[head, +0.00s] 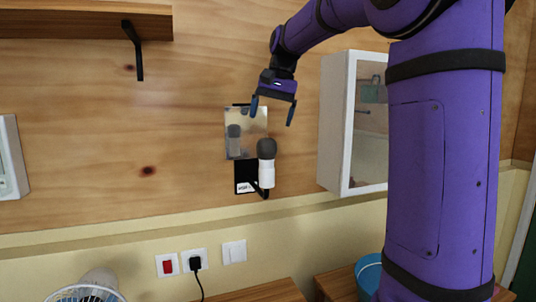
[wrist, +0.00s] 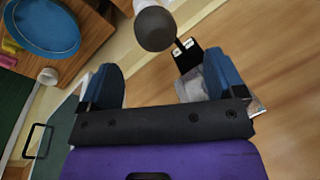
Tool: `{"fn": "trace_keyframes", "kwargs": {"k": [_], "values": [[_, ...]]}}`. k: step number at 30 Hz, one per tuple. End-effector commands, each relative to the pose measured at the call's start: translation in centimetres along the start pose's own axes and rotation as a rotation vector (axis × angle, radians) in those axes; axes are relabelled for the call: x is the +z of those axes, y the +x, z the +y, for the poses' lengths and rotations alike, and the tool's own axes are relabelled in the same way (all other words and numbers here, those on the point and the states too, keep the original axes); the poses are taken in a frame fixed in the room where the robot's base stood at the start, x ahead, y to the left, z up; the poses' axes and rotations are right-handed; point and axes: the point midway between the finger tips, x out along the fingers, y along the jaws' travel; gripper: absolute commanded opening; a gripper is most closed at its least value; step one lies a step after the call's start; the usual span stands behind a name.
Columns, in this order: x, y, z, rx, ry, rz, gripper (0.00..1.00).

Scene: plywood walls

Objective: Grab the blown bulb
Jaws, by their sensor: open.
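The blown bulb (head: 266,148) is dark grey and sits upright on a white socket (head: 266,175) at the wall. In the wrist view the bulb's round dark head (wrist: 155,29) is at the top, beyond the fingertips and roughly between them. My gripper (head: 272,116) is open and empty above the bulb, fingers pointing down, apart from it. Its two blue fingers also show in the wrist view (wrist: 163,75). The socket is held by a black bracket (head: 246,174) with a small white label.
A mirror-like plate (head: 236,117) behind the bulb reflects it. A white glass-fronted cabinet (head: 338,120) hangs close on the right. A wooden shelf (head: 80,22) is at upper left. A red switch (head: 167,265) and a plugged-in outlet are below. A blue bucket (head: 369,272) stands lower right.

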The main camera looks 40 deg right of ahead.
Motion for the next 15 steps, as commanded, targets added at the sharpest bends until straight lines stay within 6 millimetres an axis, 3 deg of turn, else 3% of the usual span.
{"fn": "trace_keyframes", "kwargs": {"k": [6, 15], "values": [[0.1, 3.0, 0.1, 0.000, -0.001, 0.000, 0.89], [0.1, 5.4, 0.4, 0.001, -0.001, -0.002, 0.89]]}}
